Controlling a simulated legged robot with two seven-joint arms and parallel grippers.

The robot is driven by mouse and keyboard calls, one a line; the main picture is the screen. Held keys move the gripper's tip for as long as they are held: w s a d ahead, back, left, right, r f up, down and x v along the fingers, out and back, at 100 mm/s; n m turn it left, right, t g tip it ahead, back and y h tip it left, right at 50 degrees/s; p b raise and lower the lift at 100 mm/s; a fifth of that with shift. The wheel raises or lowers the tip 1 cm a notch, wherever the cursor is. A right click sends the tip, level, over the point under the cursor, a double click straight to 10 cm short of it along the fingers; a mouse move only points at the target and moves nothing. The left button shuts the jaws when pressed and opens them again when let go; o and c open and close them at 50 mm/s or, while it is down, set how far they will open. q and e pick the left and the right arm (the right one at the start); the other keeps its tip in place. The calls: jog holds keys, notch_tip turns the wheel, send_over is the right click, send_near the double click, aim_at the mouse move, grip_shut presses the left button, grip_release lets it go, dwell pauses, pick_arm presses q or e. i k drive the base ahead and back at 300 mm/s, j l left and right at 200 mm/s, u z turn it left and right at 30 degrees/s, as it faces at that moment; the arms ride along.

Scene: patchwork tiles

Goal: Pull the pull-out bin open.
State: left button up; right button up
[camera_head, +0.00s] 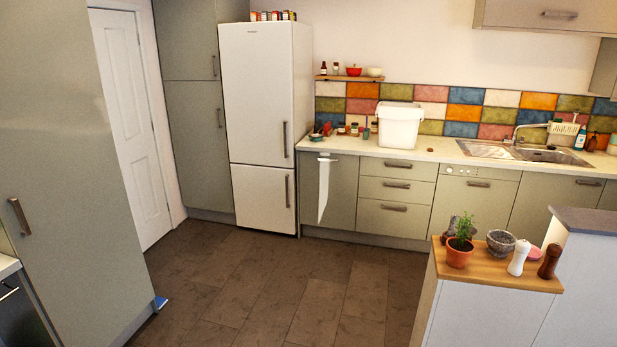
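No front is clearly marked as the pull-out bin, so I cannot tell which one it is. Along the back counter, the cabinet front at the left (343,200) is shut, with a white towel (324,188) hanging over part of it. To its right are a stack of drawers (394,203), a front with a bar handle and small controls (473,205), and a sink cabinet front (552,207), all shut. A white tub (399,125) stands on the counter. Neither of my grippers is in view.
The dark tiled floor (260,285) is clear in the middle. A white island (490,315) with a wooden top, potted plant (460,245) and mills stands at right front. A tall cabinet (60,150) bounds the left, with a blue object (160,303) at its foot. A fridge (262,120) stands behind.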

aim_at(329, 183)
jog(key=i, duration=2.85)
jog(key=i+u, duration=0.1)
jog(key=i, duration=0.45)
jog(key=i+l+u, duration=0.1)
jog(key=i, duration=0.5)
jog(key=i+l+u, duration=0.1)
jog(key=i, duration=0.45)
jog(key=i+l+u, duration=0.1)
jog(key=i+l, duration=0.15)
jog(key=i, duration=0.3)
jog(key=i+l+u, duration=0.1)
jog(key=i, duration=0.45)
jog(key=l, duration=0.1)
